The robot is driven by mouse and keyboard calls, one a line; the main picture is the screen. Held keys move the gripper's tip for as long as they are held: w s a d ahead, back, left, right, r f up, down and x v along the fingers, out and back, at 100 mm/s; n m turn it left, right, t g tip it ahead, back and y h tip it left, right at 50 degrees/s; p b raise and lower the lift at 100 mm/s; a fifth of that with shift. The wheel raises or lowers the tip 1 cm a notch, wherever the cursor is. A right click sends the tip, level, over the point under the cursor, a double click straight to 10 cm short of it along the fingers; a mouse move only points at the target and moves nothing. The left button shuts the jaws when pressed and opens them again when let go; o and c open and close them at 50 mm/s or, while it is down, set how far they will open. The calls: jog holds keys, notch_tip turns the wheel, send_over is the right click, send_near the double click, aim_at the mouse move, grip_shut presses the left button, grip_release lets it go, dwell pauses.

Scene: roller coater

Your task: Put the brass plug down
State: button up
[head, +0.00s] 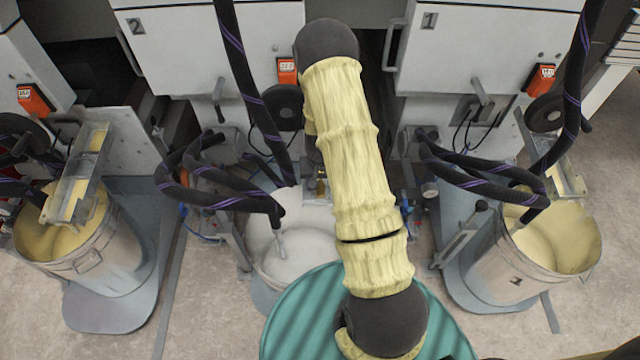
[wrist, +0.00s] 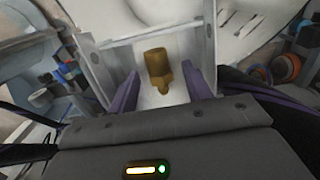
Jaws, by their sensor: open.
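The brass plug (wrist: 158,66) shows in the wrist view, with a wide body and a narrower end pointing towards my gripper. It lies over a pale surface between the side walls of a grey metal trough (wrist: 105,65). My gripper (wrist: 160,84) has its two purple fingers spread, one on each side of the plug's narrow end, with gaps visible. I cannot tell whether the plug rests fully on the trough. In the head view a small brass-coloured piece (head: 321,188) shows beside my arm, above the middle bucket; my gripper is hidden there.
The middle bucket (head: 262,262) holds white material. Buckets with yellow material stand at left (head: 110,265) and right (head: 510,275). Dark hoses (head: 225,200) loop on both sides of my arm. White machine cabinets (head: 485,45) stand behind.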

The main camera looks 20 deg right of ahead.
notch_tip(320, 180, up, 12)
jog(key=p, duration=0.2)
jog(key=shift+p, duration=0.35)
jog(key=shift+s, duration=0.1)
notch_tip(320, 180, up, 12)
jog(key=n+t, duration=0.2)
jog(key=n, duration=0.1)
send_over(320, 187)
jog(key=s+a, duration=0.6)
jog(key=s, duration=0.1)
jog(key=s+a+r+n, duration=0.1)
jog(key=s+r, duration=0.3)
jog(key=s, duration=0.4)
jog(key=shift+a+r+n+t, duration=0.3)
jog(key=shift+a+r, duration=0.1)
jog(key=shift+a, duration=0.45)
